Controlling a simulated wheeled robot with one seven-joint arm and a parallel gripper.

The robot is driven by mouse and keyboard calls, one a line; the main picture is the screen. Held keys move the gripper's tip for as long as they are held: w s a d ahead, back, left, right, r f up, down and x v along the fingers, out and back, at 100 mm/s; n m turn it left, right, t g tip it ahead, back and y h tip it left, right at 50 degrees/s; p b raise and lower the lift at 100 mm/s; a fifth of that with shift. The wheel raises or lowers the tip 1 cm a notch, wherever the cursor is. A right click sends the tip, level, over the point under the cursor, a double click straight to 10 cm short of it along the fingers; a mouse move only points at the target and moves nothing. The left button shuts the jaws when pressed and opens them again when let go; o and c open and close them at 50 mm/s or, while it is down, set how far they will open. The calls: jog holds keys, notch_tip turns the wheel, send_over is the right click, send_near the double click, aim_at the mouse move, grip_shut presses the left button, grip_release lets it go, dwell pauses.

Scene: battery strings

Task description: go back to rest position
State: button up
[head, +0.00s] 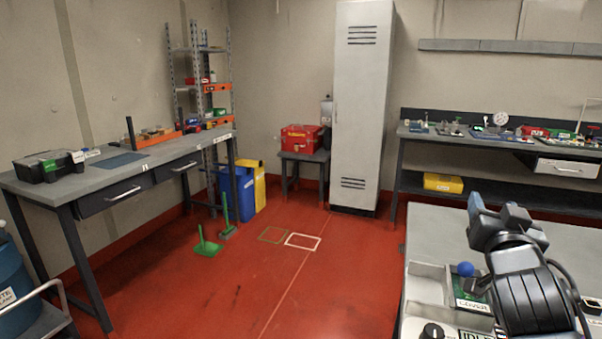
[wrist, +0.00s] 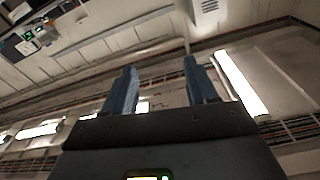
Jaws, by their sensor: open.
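My gripper (wrist: 160,90) is open and empty in the wrist view. Its two blue-grey fingers stand apart with only the ceiling and wall behind them. In the head view my dark arm rises at the lower right, above a grey worktop (head: 436,232). The arm hides part of that worktop and what lies on it.
A blue ball-shaped knob (head: 465,269) and a black dial (head: 432,331) are close to my arm. A workbench (head: 100,187) stands left, a tall locker (head: 360,110) and a red toolbox (head: 301,138) at the back. The red floor (head: 240,290) between is mostly clear.

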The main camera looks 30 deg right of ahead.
jog(key=s+a+f+n+t+y, duration=0.1)
jog(key=s+a+f+n+y, duration=0.1)
jog(key=a, duration=0.4)
jog(key=s+a+f+n+t+y, duration=0.2)
jog(key=s+a+f+n+y, duration=0.1)
jog(key=a+f+n+y, duration=0.2)
jog(key=s+a+f+n+t+y, duration=0.1)
jog(key=s+a+f+n+y, duration=0.1)
jog(key=a+f+n, duration=0.3)
jog(key=shift+s+a+f+t+y, duration=0.25)
jog(key=shift+a+f+t+y, duration=0.15)
jog(key=shift+a+f+y, duration=0.45)
jog(key=s+a+f+y, duration=0.1)
jog(key=s+a+y, duration=0.1)
jog(key=s+a, duration=0.5)
jog(key=s+a+f+g+y, duration=0.1)
jog(key=s+a+y, duration=0.1)
jog(key=s+a, duration=0.6)
jog(key=s, duration=0.2)
jog(key=shift+s+a+f, duration=0.15)
jog(key=shift+s+f, duration=0.15)
jog(key=shift+s, duration=0.1)
